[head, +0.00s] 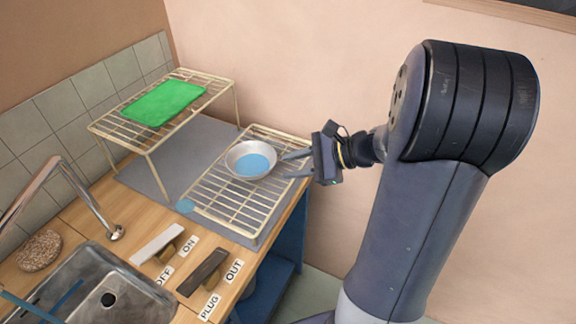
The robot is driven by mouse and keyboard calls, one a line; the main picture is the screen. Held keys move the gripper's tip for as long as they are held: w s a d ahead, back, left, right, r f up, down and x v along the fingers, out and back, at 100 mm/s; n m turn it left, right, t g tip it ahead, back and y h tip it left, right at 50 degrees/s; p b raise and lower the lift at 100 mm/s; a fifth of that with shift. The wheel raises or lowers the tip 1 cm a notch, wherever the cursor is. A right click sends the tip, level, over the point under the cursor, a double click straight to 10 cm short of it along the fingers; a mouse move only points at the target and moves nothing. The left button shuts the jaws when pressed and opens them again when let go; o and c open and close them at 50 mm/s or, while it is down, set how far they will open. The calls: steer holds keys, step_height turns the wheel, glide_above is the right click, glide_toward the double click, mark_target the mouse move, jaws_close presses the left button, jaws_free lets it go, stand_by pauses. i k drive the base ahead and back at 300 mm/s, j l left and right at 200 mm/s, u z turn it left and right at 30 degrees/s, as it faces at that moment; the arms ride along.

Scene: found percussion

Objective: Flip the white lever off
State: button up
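The white lever (156,244) sits on the wooden counter behind the sink in the head view. It is a flat white bar with a brownish piece (170,250) along its right side. An OFF label (163,276) lies by its near end and an ON label (189,245) by its far end. I cannot tell which way it is tipped. My gripper (294,164) is well to the right of the lever, above the wire rack. Its two fingers are apart with nothing visible between them, beside the right rim of a metal bowl (235,153).
A dark lever (203,272) with PLUG (209,306) and OUT (234,270) labels is close to the right. A sink (140,290) and curved faucet (40,187) are at left. A low wire rack (230,205) and a raised rack (195,82) with a green cloth (163,102) stand behind.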

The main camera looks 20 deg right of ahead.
mark_target(157, 244)
steer(key=u, duration=1.25)
